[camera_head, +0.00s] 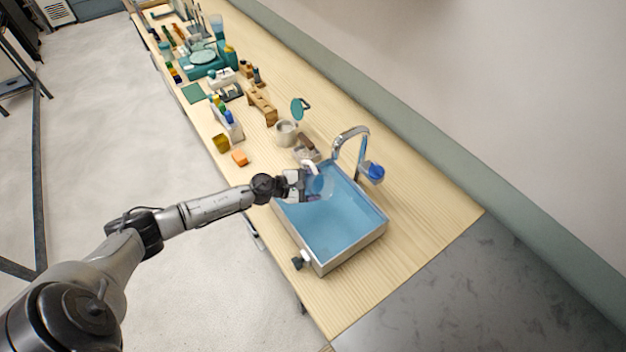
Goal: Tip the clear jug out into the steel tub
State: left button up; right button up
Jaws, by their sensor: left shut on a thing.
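The steel tub (376,239) is a rectangular sink basin with a metal rim and a blue inside, set on the wooden bench. My left gripper (304,186) is over the tub's far left corner and shut on the clear jug (323,184). The jug is see-through with a bluish tint and is held above the basin. It looks tilted, but its small size hides the exact angle and whether liquid is leaving it. My right gripper is not in view.
The bench's near right end (420,245) is clear.

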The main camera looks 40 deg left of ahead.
pick_arm(q)
jog(key=shift+r+p, duration=0.25)
jog(key=shift+p, duration=0.05)
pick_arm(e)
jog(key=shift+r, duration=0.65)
pick_arm(q)
jog(key=shift+f, duration=0.1)
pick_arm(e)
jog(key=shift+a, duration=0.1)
pick_arm(q)
jog(key=shift+r+m+y, duration=0.3)
jog(key=shift+r+m, duration=0.1)
jog(key=shift+m, duration=0.2)
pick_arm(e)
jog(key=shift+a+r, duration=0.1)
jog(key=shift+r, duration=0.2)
